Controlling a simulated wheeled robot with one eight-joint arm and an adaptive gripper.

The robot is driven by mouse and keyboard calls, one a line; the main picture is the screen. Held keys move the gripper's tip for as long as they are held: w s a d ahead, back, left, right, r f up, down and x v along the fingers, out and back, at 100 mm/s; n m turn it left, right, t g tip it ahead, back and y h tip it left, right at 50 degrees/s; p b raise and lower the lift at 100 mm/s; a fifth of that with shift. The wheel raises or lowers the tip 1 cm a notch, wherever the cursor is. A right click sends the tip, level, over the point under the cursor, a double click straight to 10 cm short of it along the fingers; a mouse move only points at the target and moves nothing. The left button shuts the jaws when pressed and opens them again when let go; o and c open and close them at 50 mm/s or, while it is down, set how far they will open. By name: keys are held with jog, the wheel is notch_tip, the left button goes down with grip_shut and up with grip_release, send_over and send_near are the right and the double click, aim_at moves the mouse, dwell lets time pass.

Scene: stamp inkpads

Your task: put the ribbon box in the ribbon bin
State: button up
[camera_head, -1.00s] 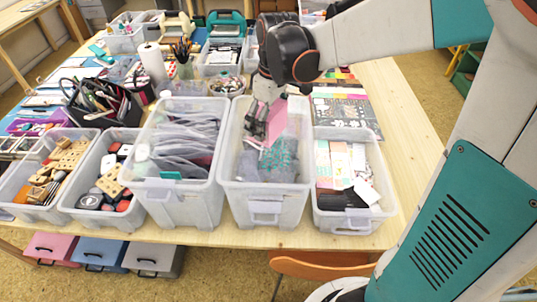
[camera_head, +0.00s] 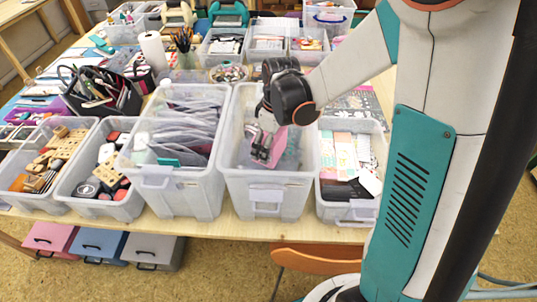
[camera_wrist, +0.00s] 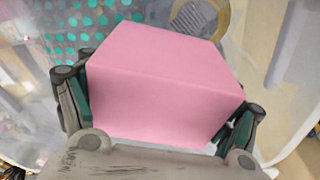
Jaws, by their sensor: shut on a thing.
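A plain pink box, which I take to be the ribbon box (camera_wrist: 160,85), is held between the two fingers of my gripper (camera_wrist: 165,110). In the head view my gripper (camera_head: 266,147) points down into a tall clear bin (camera_head: 240,197), with the pink box (camera_head: 262,163) at its lower end. The box looks to be inside the bin's opening, below its rim; whether it touches the contents is unclear. In the wrist view a clear bag with teal dots (camera_wrist: 85,35) lies beyond the box. No label shows that this is the ribbon bin.
A tall bin of grey packets (camera_head: 190,200) stands close on the left. A lower bin with cards and dark items (camera_head: 347,215) stands on the right. Bins of wooden stamps (camera_head: 28,200) and inkpads (camera_head: 125,212) are farther left. An orange chair (camera_head: 318,260) is in front.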

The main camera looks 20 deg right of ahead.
jog(key=shift+f+b, duration=0.6)
jog(key=shift+f, duration=1.5)
jog(key=shift+f, duration=0.2)
jog(key=o, duration=1.2)
jog(key=shift+r, duration=0.1)
